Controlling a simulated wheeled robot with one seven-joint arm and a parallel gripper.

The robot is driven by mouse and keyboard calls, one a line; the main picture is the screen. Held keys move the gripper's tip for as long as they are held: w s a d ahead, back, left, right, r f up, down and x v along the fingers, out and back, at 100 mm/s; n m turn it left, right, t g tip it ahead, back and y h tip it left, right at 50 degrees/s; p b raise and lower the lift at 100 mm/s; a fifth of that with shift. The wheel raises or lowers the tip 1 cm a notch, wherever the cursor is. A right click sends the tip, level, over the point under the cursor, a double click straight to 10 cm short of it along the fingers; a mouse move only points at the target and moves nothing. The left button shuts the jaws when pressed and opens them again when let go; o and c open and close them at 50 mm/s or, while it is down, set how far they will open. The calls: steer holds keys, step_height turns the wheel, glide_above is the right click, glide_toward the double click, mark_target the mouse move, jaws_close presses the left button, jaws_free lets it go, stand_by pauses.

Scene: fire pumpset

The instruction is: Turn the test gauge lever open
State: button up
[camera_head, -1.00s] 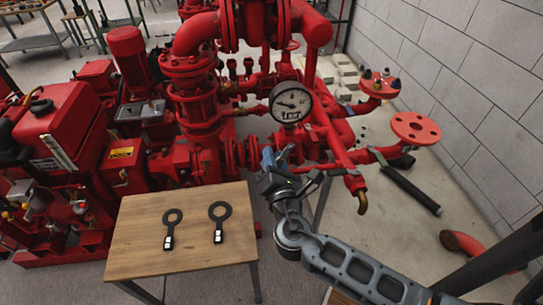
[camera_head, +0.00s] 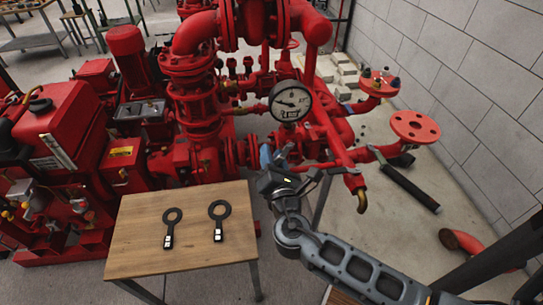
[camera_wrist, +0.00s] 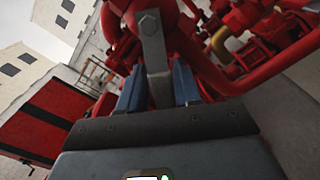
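The test gauge lever (camera_wrist: 154,60) is a flat grey bar with a bolt at its upper end, in the wrist view. It lies between the two blue fingers of my gripper (camera_wrist: 158,88). The fingers stand apart on either side of it; I cannot tell whether either touches it. In the head view my gripper (camera_head: 276,157) is at the red pipework below the round white pressure gauge (camera_head: 290,102), and the lever is hidden or too small to make out there.
A wooden table (camera_head: 185,255) with two black ring-ended tools (camera_head: 170,228) stands left of my arm. A red pipe (camera_head: 335,140) with a brass outlet (camera_head: 362,200) is close on the right. A black-handled bar (camera_head: 408,188) and a grey block wall (camera_head: 460,80) are farther right.

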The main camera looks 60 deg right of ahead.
steer(key=shift+s+d+f, duration=0.15)
steer(key=shift+s+f, duration=0.05)
steer(key=shift+f, duration=0.1)
